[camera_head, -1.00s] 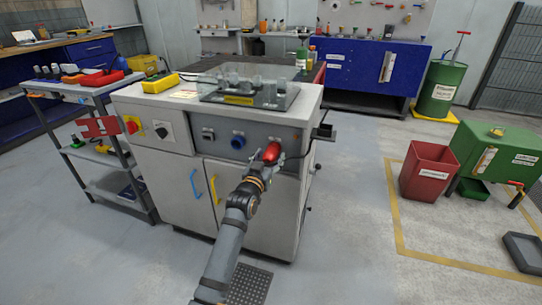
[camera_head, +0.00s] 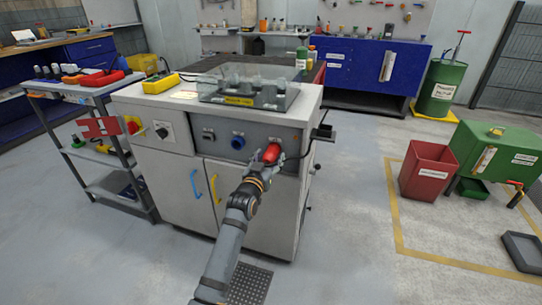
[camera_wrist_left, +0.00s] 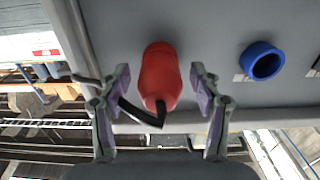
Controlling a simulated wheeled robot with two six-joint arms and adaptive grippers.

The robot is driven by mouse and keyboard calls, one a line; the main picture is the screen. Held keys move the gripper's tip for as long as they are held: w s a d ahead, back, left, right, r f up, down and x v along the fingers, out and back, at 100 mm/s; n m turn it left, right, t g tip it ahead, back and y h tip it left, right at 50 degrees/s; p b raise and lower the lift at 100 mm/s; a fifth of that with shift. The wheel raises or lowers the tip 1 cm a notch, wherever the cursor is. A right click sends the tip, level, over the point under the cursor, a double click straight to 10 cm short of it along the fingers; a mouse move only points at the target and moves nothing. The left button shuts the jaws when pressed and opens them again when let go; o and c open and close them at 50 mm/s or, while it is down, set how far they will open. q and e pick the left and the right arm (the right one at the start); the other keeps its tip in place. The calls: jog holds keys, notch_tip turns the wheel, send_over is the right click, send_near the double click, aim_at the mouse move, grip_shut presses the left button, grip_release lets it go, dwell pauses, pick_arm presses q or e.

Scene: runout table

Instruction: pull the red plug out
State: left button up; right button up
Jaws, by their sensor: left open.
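The red plug (camera_head: 271,153) sits at the right end of the grey front panel of the cabinet. In the left wrist view the red plug (camera_wrist_left: 160,78) points toward me with a black cable at its near end. My left gripper (camera_wrist_left: 160,85) is open, with one finger on each side of the plug and a visible gap on both sides. In the head view my left gripper (camera_head: 263,168) is just in front of the plug and partly covers it. My right gripper is not in view.
A blue socket (camera_head: 238,142) is on the panel beside the plug; it also shows in the left wrist view (camera_wrist_left: 262,61). A rotary switch (camera_head: 162,132) is further left. A glass-covered fixture (camera_head: 250,92) stands on top. The floor in front is mostly clear.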

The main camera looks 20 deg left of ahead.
aim_at(267, 162)
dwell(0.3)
pick_arm(q)
jog(key=shift+p, duration=0.4)
grip_shut()
jog(key=shift+s+p, duration=1)
jog(key=shift+s, duration=0.55)
jog(key=shift+s+a+p, duration=0.1)
jog(key=shift+s+p, duration=0.6)
jog(key=shift+s, duration=0.75)
